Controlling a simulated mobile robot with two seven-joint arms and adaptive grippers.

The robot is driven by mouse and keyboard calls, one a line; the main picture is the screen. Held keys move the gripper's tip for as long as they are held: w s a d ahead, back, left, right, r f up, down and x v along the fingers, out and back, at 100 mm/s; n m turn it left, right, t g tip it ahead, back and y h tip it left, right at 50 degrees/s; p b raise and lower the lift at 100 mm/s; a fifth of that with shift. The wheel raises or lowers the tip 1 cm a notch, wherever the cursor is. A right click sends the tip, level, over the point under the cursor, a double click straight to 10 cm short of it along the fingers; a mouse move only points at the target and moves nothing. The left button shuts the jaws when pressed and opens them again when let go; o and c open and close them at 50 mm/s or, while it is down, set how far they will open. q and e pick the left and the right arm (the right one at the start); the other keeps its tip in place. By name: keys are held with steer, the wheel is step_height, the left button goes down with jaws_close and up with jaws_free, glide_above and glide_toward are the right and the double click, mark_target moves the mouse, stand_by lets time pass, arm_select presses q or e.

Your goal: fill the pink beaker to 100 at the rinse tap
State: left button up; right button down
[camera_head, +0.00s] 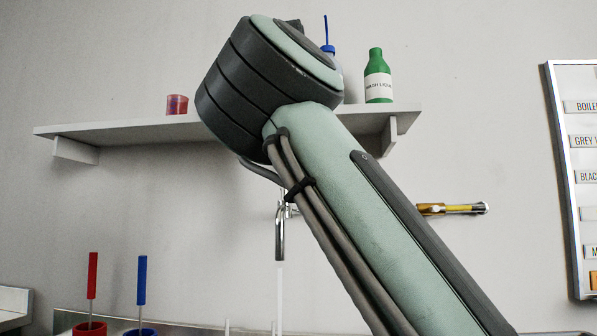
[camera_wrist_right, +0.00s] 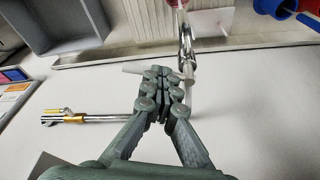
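The pink beaker (camera_head: 177,104) stands upright on the wall shelf, left of my right arm. The rinse tap's spout (camera_head: 280,232) hangs below the shelf, and a pale stream of water (camera_head: 280,295) falls from it. Where the stream lands is out of view. My right arm covers much of the tap's body. In the right wrist view, my right gripper (camera_wrist_right: 161,76) has its fingers drawn together beside the tap spout (camera_wrist_right: 185,40). A pale bar (camera_wrist_right: 132,68) shows at its fingertips; I cannot tell whether they grip it. My left gripper is not in view.
The shelf (camera_head: 120,131) also holds a green wash bottle (camera_head: 376,80) and a blue-topped item partly hidden by my arm. A brass-handled fitting (camera_head: 440,209) juts from the wall at right. Red (camera_head: 90,328) and blue (camera_head: 141,331) holders with sticks stand lower left.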

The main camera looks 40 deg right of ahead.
steer(key=shift+w+d+f+n, duration=0.1)
steer(key=shift+d+f+n, duration=0.2)
steer(key=shift+n, duration=0.5)
steer(key=shift+d+f+n+t+b, duration=0.2)
steer(key=shift+d+n+t+b, duration=0.1)
steer(key=shift+n+b, duration=0.4)
steer(key=shift+w+r+n+y, duration=0.1)
steer(key=shift+r+n+y, duration=0.15)
steer(key=shift+n, duration=0.25)
steer(key=c, duration=1.6)
jaws_free()
steer(key=shift+d, duration=0.1)
steer(key=shift+c, duration=0.2)
steer(key=shift+w+r, duration=0.1)
